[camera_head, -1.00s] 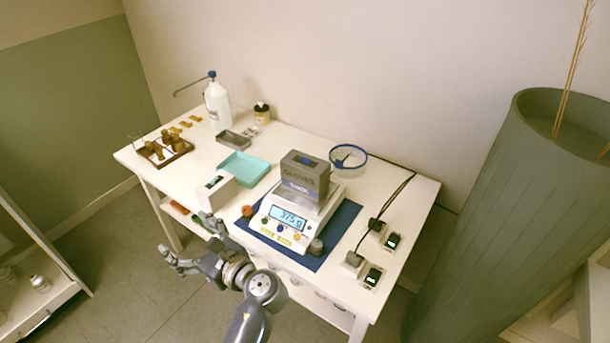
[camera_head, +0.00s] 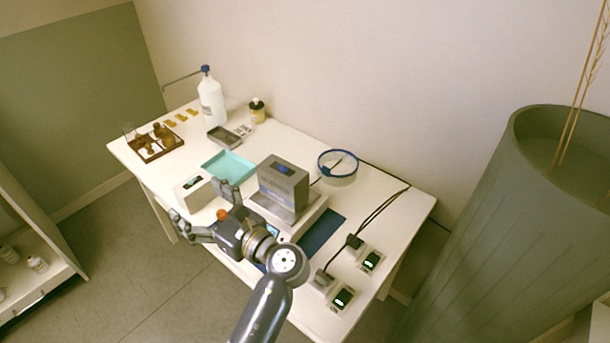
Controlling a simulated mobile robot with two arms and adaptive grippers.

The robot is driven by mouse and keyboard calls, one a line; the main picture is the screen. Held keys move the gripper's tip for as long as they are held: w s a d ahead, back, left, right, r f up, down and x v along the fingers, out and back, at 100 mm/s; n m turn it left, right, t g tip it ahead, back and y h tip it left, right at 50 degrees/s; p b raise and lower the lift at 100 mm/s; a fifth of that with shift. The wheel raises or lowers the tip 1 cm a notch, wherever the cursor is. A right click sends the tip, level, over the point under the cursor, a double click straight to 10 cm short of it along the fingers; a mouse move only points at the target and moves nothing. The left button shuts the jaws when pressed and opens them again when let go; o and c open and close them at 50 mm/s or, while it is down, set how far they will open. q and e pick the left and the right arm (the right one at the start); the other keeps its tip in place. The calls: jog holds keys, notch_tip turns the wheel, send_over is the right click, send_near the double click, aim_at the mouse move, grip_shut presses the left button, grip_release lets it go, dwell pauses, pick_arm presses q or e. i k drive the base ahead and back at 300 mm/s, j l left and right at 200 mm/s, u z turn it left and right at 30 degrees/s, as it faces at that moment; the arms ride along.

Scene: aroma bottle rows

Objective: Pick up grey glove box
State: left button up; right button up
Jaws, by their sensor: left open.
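The grey glove box (camera_head: 283,190) has a blue patch in its top and sits upright on the white scale (camera_head: 310,215) in the middle of the table. My left gripper (camera_head: 200,203) is open and empty, fingers spread toward the left. It is at the table's front edge, left of the box and apart from it in the picture. My left wrist hides most of the scale's front and display. My right gripper is not in view.
A small white box (camera_head: 193,191) lies behind the left gripper's fingers, with a turquoise tray (camera_head: 229,166) beyond it. A blue-rimmed round dish (camera_head: 337,167) stands behind the glove box. Small devices with green displays (camera_head: 343,298) and cables are at right.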

aim_at(286, 184)
jog(key=i+l, duration=0.1)
jog(key=l, duration=0.25)
jog(key=i+l, duration=0.1)
jog(key=l, duration=0.2)
jog(key=i+l, duration=0.1)
jog(key=l, duration=0.25)
jog(key=i+l, duration=0.1)
jog(key=l, duration=0.25)
